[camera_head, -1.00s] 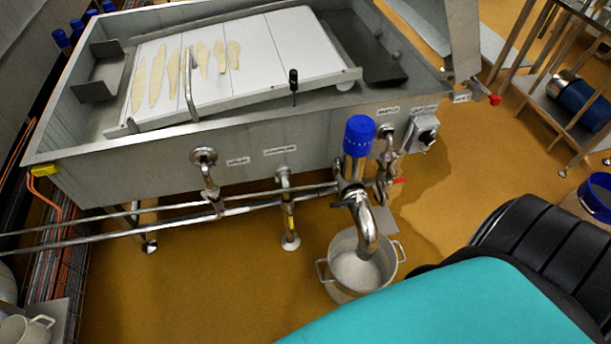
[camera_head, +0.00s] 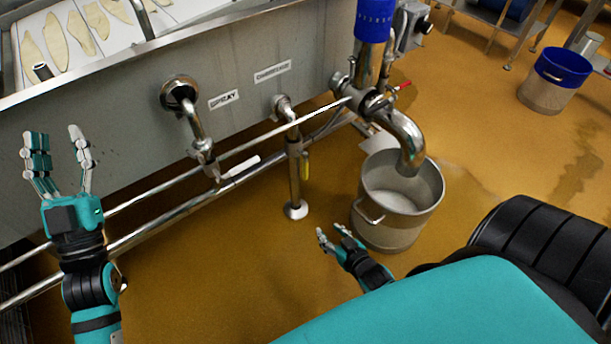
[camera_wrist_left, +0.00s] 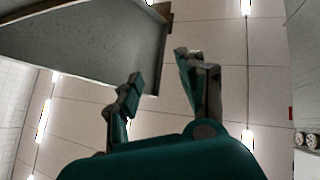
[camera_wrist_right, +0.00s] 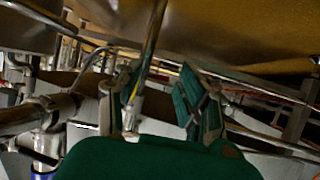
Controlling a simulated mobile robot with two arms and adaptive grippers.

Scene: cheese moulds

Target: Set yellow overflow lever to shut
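The yellow lever (camera_head: 305,165) is small and sits on the right side of a vertical steel drain pipe (camera_head: 294,180) below the tank. It hangs roughly parallel to that pipe. My left gripper (camera_head: 58,150) is open and empty in front of the tank's side at the left, well away from the lever. Its spread fingers also show in the left wrist view (camera_wrist_left: 163,85). My right gripper (camera_head: 333,238) is low, below and right of the lever and left of the pot, with its fingers apart. The right wrist view also shows its fingers spread (camera_wrist_right: 160,100).
A white lever (camera_head: 243,167) is on the spray pipe and a red lever (camera_head: 402,86) on the thick outlet. Horizontal pipes (camera_head: 160,230) run along the tank (camera_head: 130,110). A steel pot (camera_head: 385,225) stands under the outlet. The floor in front is clear.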

